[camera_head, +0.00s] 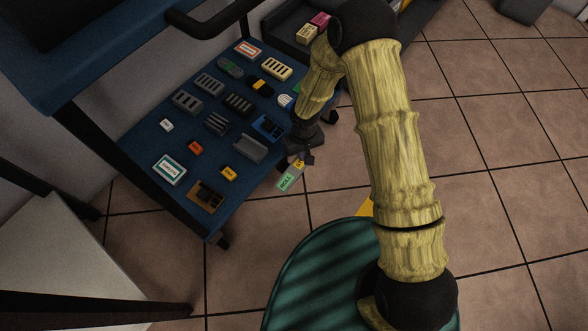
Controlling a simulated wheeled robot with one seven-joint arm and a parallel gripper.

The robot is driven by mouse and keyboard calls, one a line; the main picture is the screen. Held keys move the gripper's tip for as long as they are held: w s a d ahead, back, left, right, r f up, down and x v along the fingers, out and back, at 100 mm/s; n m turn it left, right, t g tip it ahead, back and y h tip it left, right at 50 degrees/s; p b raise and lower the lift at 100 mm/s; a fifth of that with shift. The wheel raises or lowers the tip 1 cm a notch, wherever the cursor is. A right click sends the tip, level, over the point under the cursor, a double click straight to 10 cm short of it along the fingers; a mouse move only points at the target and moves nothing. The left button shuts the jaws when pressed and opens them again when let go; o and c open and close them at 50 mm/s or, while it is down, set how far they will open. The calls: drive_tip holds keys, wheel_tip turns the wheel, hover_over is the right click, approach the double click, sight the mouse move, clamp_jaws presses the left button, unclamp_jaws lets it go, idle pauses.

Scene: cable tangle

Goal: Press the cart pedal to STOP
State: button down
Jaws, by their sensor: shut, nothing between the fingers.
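The blue cart (133,140) stands at the left with its lower shelf full of small items. Its pedal (287,182) sticks out beyond the shelf's right edge, low over the floor. A green part lettered ROLL faces up, with a yellow part at its upper end; no STOP lettering is readable. My gripper (300,160) is shut and empty, pointing down at the pedal's upper end and partly covering it. I cannot tell whether it touches the pedal.
A black cart handle (208,25) and the blue upper shelf (75,55) overhang at upper left. A white-topped table (60,250) stands at lower left. Tiled floor (500,200) is clear at the right.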

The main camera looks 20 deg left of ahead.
drive_tip(key=shift+f+b, duration=0.7)
drive_tip(key=shift+f, duration=0.45)
idle(0.7)
drive_tip(key=shift+r+p, duration=3.25)
drive_tip(key=shift+r, duration=0.3)
